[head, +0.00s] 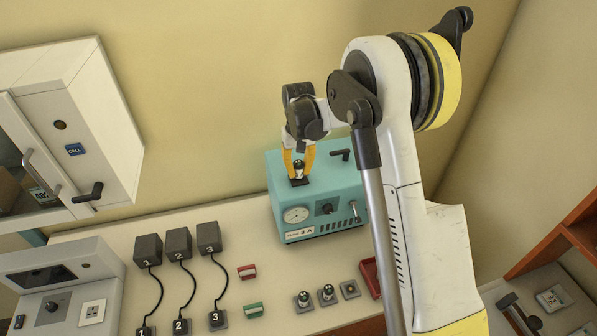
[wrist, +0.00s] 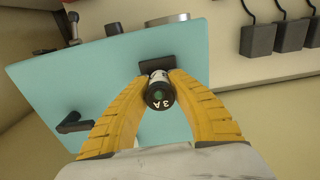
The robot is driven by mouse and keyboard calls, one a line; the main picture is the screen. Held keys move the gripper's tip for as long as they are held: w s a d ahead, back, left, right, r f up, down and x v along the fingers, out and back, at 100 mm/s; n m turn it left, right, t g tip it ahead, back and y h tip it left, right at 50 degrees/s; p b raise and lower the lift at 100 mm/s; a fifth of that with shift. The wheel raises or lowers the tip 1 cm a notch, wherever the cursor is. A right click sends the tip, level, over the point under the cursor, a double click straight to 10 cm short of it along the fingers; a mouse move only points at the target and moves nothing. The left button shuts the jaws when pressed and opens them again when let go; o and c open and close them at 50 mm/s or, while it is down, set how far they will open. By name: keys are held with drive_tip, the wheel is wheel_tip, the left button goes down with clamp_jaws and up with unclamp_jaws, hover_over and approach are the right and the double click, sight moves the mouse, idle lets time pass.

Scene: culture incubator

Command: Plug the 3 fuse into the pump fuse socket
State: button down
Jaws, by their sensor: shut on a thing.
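The teal pump (head: 335,213) stands on the bench, with a gauge and a label ending in "3 A" on its front. Its dark fuse socket (head: 299,182) sits on the top face and also shows in the wrist view (wrist: 158,61). My gripper (head: 298,170) points down over the socket, its yellow fingers shut on a small fuse. In the wrist view the fuse (wrist: 159,92) has a dark cap marked "3 A" with a green centre, between both fingertips (wrist: 160,80). It stands upright right at the socket; I cannot tell whether its lower end is inside.
Fuses in small holders (head: 327,294) and a red tray (head: 370,277) lie in front of the pump. Numbered black adapters (head: 178,243) with cables stand to the left. A black handle (head: 341,155) rises from the pump's top, right of the socket.

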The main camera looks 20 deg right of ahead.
sight(298, 163)
drive_tip(key=shift+f+b, duration=0.45)
drive_tip(key=shift+f, duration=0.1)
drive_tip(key=c, duration=1.3)
unclamp_jaws()
drive_tip(key=shift+o, duration=0.2)
drive_tip(key=shift+r, duration=0.15)
wheel_tip(298, 163, up, 12)
drive_tip(key=shift+f, duration=0.1)
drive_tip(key=s+f+t+b, duration=0.3)
drive_tip(key=s+f+b, duration=0.1)
drive_tip(key=s+b, duration=1.05)
drive_tip(key=s+f+t+b, duration=0.4)
drive_tip(key=s+f+b, duration=0.6)
drive_tip(key=s+f, duration=0.5)
drive_tip(key=shift+s, duration=0.2)
